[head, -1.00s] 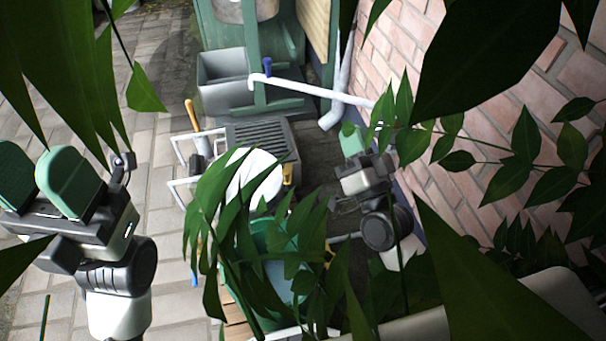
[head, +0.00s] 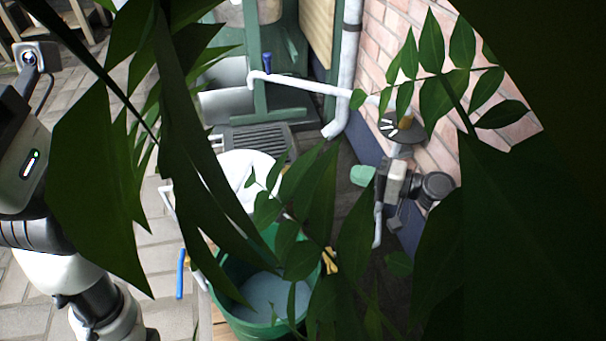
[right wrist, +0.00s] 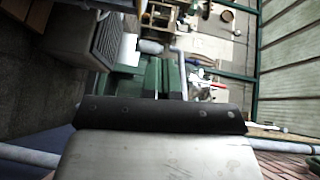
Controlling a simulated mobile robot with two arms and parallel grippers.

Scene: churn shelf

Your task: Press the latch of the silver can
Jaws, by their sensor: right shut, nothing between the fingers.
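Part of a silvery rounded can (head: 269,10) shows at the top edge of the head view, inside a green frame. The rest of it is cut off, and I cannot make out its latch. My right gripper (head: 363,176) is beside the brick wall, nearer to me than the can and well apart from it. Its green fingers are shut and empty. My left gripper's body (head: 25,160) is at the left edge, partly behind leaves; its fingers do not show.
Large leaves (head: 95,190) cover much of the head view. A white pipe (head: 300,86) runs across to a grey downpipe (head: 345,75) by the brick wall (head: 385,50). Paving lies at left.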

